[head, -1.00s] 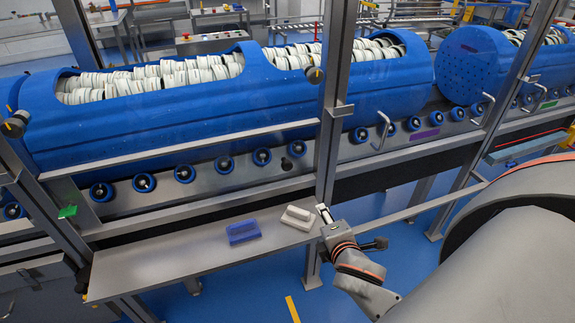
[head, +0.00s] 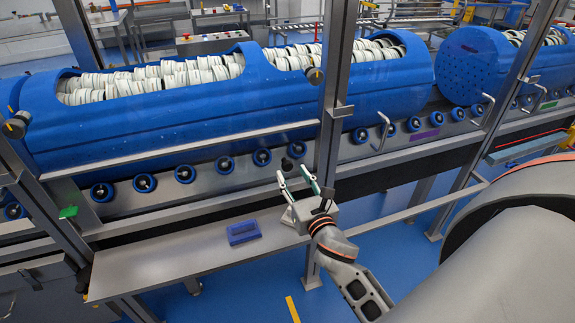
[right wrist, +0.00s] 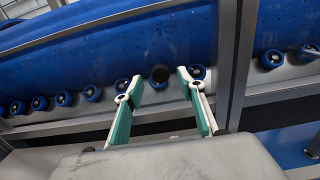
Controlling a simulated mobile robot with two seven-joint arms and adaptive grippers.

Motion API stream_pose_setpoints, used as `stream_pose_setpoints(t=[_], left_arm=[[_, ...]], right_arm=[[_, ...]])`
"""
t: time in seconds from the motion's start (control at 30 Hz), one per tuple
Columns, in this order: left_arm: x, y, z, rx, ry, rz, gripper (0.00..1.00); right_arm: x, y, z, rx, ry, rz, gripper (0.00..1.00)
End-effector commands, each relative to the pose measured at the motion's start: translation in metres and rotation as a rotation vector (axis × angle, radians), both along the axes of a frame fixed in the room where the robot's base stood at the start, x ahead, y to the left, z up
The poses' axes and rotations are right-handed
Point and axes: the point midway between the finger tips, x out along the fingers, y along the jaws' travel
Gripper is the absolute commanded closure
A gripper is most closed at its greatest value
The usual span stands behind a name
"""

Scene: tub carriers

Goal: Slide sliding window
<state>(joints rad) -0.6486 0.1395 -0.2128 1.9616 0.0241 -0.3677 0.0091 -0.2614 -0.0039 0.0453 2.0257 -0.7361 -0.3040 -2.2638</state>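The sliding window looks like a clear pane above a silver bottom rail (head: 180,150), in front of the large blue drum (head: 190,117). The pane itself is hard to make out. A dark round knob-like part (head: 297,149) is near the rail's right end, and a dark round part also shows between the fingertips in the right wrist view (right wrist: 160,75). My right gripper (head: 293,171) is open, with green-and-white fingers apart and pointing at the machine, left of the upright post. No contact is clear. It holds nothing visible. My left gripper is out of view.
A grey shelf (head: 150,268) below carries a blue block (head: 243,232) and a pale block partly hidden by my right gripper. A metal post (head: 333,100) stands close to the right of the gripper. Silver handles (head: 383,131) are further right. Blue rollers (head: 185,173) line the drum's underside.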

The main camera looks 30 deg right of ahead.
Motion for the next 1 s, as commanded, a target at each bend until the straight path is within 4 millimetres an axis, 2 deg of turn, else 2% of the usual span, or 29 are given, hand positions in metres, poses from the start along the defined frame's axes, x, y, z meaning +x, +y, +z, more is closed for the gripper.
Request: stream_pose_setpoints(t=[0.1, 0.3, 0.47, 0.7, 0.73, 0.87, 1.0], left_arm=[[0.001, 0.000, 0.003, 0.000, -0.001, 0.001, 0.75], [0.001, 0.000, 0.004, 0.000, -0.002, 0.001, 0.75], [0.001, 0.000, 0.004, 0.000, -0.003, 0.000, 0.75], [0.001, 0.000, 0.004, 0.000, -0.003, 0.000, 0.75], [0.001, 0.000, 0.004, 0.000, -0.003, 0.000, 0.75], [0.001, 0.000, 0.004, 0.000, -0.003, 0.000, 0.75], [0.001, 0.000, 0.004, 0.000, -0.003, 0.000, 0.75]], right_arm=[[0.020, -0.005, 0.002, 0.001, -0.002, -0.001, 0.61], [0.043, -0.011, 0.000, 0.002, 0.000, -0.001, 0.61], [0.051, -0.012, 0.000, 0.001, 0.001, -0.001, 0.61], [0.052, -0.013, 0.000, 0.002, 0.001, -0.001, 0.61], [0.052, -0.013, 0.000, 0.002, 0.001, -0.001, 0.66], [0.051, -0.013, 0.000, 0.002, 0.001, -0.001, 1.00], [0.051, -0.013, 0.000, 0.002, 0.001, -0.001, 1.00]])
